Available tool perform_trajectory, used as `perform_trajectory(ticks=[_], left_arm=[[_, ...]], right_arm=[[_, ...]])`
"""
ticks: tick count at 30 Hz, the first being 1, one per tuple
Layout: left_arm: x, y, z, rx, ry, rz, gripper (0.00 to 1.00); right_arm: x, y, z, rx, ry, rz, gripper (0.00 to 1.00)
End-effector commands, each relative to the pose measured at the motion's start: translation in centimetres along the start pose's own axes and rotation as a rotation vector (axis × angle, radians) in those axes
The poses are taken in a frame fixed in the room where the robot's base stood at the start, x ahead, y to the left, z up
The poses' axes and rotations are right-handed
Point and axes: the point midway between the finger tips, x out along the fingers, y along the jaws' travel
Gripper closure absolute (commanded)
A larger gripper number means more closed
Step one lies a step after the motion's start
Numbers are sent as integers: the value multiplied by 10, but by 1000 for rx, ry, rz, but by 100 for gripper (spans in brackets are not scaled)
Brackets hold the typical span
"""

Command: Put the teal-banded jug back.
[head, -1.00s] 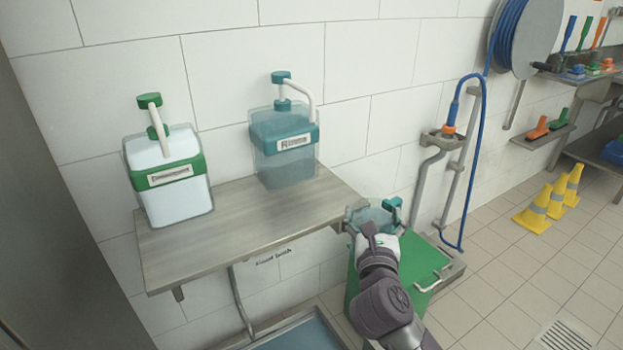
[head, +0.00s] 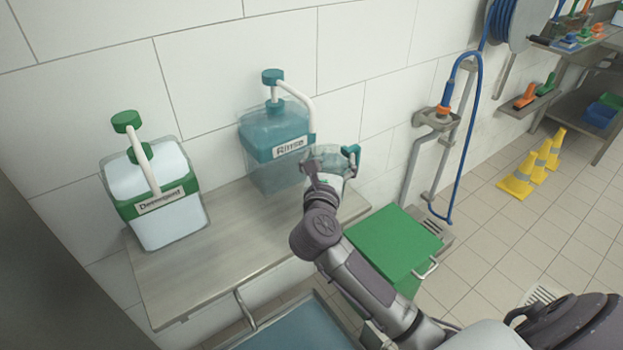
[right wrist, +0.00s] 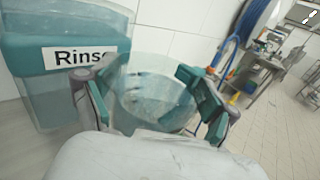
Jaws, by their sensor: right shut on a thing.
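The teal-banded jug (head: 328,158) is a clear, round vessel with teal parts at its rim. My right gripper (head: 326,182) is shut on it at the right end of the steel shelf (head: 215,245), just right of the Rinse dispenser. The gripper hides the jug's lower part, so I cannot tell whether it touches the shelf. In the right wrist view the jug (right wrist: 152,92) sits between the two teal-padded fingers, looks roughly upright and has a bluish inside. My left gripper is not in view.
The teal Rinse dispenser (head: 272,140) stands close left of the jug. A green-banded dispenser (head: 155,200) stands further left. Bare shelf lies in front of them. A green lid (head: 395,245) and a blue hose (head: 465,150) are to the right. A blue basin (head: 300,325) is below.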

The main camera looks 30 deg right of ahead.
Motion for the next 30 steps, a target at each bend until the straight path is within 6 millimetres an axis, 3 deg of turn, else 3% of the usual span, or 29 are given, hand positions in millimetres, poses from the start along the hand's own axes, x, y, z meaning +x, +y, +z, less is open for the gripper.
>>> perform_trajectory(ticks=[3, 9, 18, 30], left_arm=[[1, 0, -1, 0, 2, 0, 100], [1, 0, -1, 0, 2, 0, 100], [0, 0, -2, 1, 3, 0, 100], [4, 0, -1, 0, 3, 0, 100]], right_arm=[[6, 23, -13, -1, -1, 0, 52], [9, 39, -24, 0, -1, -1, 52], [9, 39, -62, -4, -1, 0, 52], [8, 39, -69, 1, 1, 1, 52]])
